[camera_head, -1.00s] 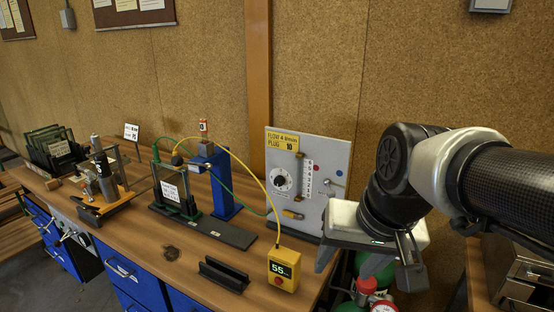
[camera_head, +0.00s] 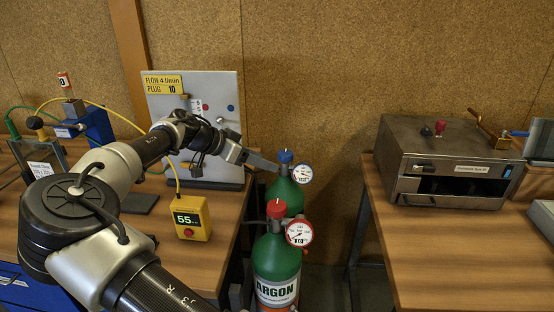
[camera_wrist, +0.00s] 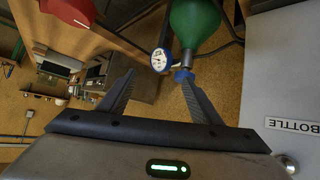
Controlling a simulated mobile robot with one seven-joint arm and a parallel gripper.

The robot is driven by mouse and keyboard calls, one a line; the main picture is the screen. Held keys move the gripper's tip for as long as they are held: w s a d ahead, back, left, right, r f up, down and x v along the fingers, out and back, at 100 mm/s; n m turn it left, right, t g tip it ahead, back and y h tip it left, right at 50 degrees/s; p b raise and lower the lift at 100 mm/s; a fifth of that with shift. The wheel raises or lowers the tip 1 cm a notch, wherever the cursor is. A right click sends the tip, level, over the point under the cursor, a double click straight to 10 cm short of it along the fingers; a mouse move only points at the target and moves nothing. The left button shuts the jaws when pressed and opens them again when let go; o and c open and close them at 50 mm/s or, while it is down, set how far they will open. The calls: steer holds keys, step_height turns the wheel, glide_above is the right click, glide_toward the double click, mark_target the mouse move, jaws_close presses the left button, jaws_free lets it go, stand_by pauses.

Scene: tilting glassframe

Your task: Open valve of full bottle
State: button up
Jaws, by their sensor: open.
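Two green gas bottles stand in the gap between the benches. The front bottle (camera_head: 277,262) is labelled ARGON and has a red valve knob (camera_head: 276,209) and a red-rimmed gauge (camera_head: 299,233). The rear bottle (camera_head: 283,193) has a blue valve knob (camera_head: 285,156) and a blue-rimmed gauge (camera_head: 302,173). The gauge readings are too small to tell. My gripper (camera_wrist: 159,78) is open and empty, reaching toward the blue knob. In the wrist view the blue knob (camera_wrist: 183,75) appears close to the right fingertip, and the rear gauge (camera_wrist: 161,60) appears between the fingertips; contact cannot be told.
A yellow meter (camera_head: 191,218) stands on the left bench near its edge. A grey panel (camera_head: 220,98) stands behind my arm. A metal oven (camera_head: 450,165) sits on the right bench.

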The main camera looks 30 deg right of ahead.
mark_target(284, 153)
steer(key=w+a+r+t+h, duration=0.2)
steer(key=w+a+h, duration=0.1)
steer(key=w+a, duration=0.2)
steer(key=x, duration=1.1)
steer(key=f+x, duration=0.1)
steer(key=x, duration=0.5)
steer(key=shift+s+d+f+b, duration=0.1)
steer(key=shift+s+f+b, duration=0.05)
steer(key=shift+b, duration=0.15)
steer(key=shift+y, duration=0.3)
steer(key=c, duration=1.1)
